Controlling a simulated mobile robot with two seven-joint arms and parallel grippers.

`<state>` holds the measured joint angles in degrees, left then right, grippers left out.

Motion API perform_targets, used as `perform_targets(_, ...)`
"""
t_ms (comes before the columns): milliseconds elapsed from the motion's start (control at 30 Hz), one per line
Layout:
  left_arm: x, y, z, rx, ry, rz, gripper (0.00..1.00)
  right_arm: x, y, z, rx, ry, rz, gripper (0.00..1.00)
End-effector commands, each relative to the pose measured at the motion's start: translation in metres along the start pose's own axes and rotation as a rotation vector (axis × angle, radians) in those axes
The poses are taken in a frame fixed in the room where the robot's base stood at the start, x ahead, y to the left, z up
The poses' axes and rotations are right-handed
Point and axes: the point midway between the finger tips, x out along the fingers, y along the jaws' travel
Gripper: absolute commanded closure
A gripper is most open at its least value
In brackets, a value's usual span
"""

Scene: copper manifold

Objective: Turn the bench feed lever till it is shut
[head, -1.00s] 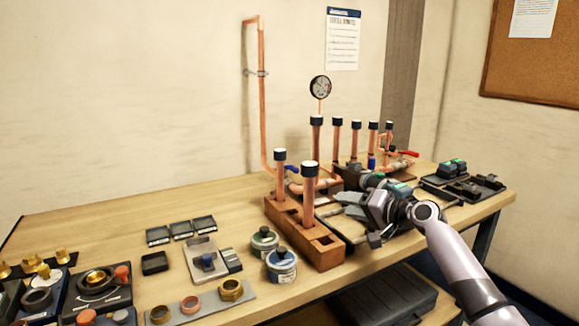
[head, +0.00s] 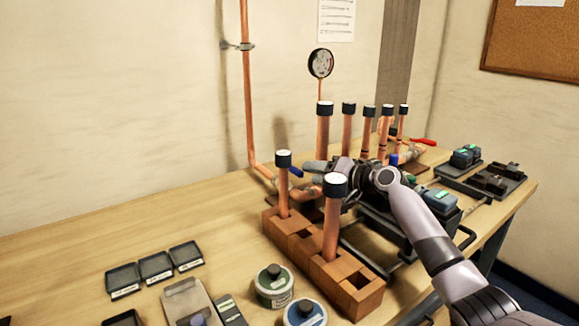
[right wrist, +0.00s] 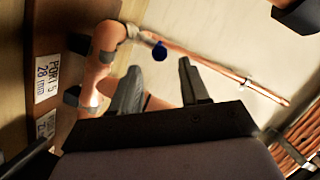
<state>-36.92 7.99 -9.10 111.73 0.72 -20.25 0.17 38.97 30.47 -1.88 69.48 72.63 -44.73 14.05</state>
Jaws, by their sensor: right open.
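A copper feed pipe (head: 248,100) comes down the wall to the back of the bench. A small blue lever handle (head: 296,172) shows by its lower end, just left of my right gripper (head: 311,167). In the right wrist view, the blue handle's end (right wrist: 159,52) lies beyond the gap between my open, empty fingers (right wrist: 160,82), apart from them. The valve body is partly hidden, and the lever's exact angle is hard to tell. Another lever, red (head: 423,141), sits farther right on other pipework. My left gripper is not in view.
Capped upright copper pipes stand close around my right arm, two in a wooden block (head: 300,243). A pressure gauge (head: 320,63) rises behind. Tins (head: 274,285) and small black trays (head: 156,266) lie in front. The bench's back left is clear.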

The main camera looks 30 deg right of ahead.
Motion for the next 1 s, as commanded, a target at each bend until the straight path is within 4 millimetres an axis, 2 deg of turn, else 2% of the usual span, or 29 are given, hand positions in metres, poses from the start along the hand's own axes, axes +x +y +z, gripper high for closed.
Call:
perform_targets(600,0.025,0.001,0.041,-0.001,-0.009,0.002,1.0,0.061,0.002,0.002,0.002,0.0,-0.002,0.55)
perform_targets(1000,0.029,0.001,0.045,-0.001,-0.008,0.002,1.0,0.071,0.0,0.0,-0.001,0.0,0.0,0.55)
